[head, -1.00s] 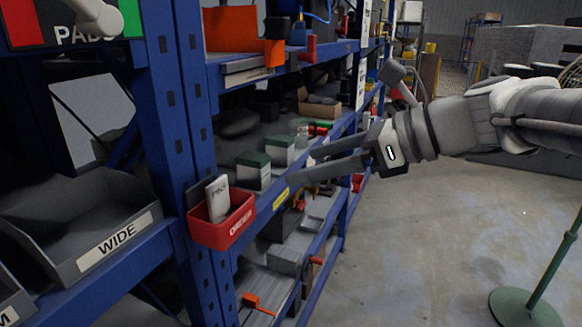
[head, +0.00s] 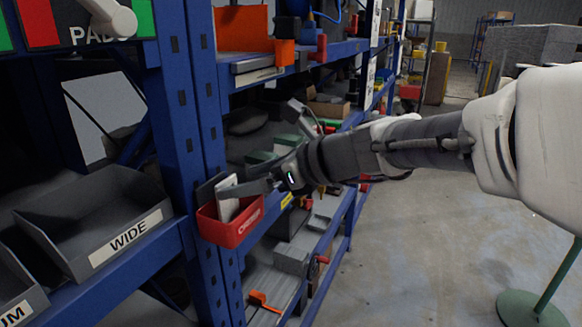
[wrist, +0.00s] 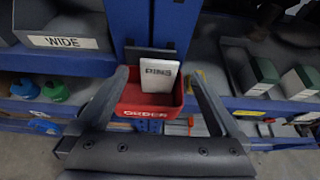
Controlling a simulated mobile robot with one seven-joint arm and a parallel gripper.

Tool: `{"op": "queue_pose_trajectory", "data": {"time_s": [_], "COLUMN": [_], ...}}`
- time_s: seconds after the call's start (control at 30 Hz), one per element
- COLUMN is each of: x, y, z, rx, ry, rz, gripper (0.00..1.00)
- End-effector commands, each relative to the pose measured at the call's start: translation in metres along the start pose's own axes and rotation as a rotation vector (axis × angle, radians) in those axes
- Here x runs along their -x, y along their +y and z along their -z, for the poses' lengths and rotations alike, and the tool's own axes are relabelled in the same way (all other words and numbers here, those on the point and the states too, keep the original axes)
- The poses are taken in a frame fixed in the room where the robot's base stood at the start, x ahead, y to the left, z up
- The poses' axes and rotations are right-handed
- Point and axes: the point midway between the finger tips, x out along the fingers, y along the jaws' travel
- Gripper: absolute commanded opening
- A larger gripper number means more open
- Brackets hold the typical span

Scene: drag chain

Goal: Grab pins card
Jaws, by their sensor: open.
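The white pins card (head: 228,202) stands upright, leaning slightly, in a small red bin (head: 230,232) fixed to the blue rack post. In the wrist view the card (wrist: 160,76) reads "PINS" and the red bin (wrist: 146,108) reads "ORDER". My gripper (head: 240,191) is at the bin in the head view, its fingers reaching left across the card. In the wrist view my open gripper (wrist: 160,85) has one finger left and one right of the card and bin, with clear gaps. The card's lower edge is hidden inside the bin.
A grey bin (head: 95,225) labelled "WIDE" sits on the shelf to the left. The blue rack post (head: 180,110) stands just behind the red bin. Green-topped boxes (wrist: 262,72) stand to the right. The floor right of the rack is open, apart from a green stand (head: 530,308).

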Motion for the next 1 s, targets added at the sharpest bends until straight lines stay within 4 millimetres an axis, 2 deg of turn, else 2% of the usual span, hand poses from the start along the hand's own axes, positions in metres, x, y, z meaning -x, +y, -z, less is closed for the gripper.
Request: {"op": "queue_pose_trajectory", "data": {"time_s": [0.1,0.2,0.47,0.9,0.93,1.0], "x": [-0.018,-0.027,-0.029,-0.028,-0.028,-0.028], "y": [0.002,0.002,0.001,0.001,0.001,0.001], "z": [-0.001,-0.001,-0.001,-0.001,-0.001,-0.001], "rx": [-0.001,0.000,0.000,0.000,0.000,0.000], "ry": [0.002,0.001,0.000,0.000,0.000,0.000], "rz": [-0.002,-0.002,0.001,0.000,0.000,0.000], "gripper": [1.00,1.00,1.00,0.21,0.16,0.16]}}
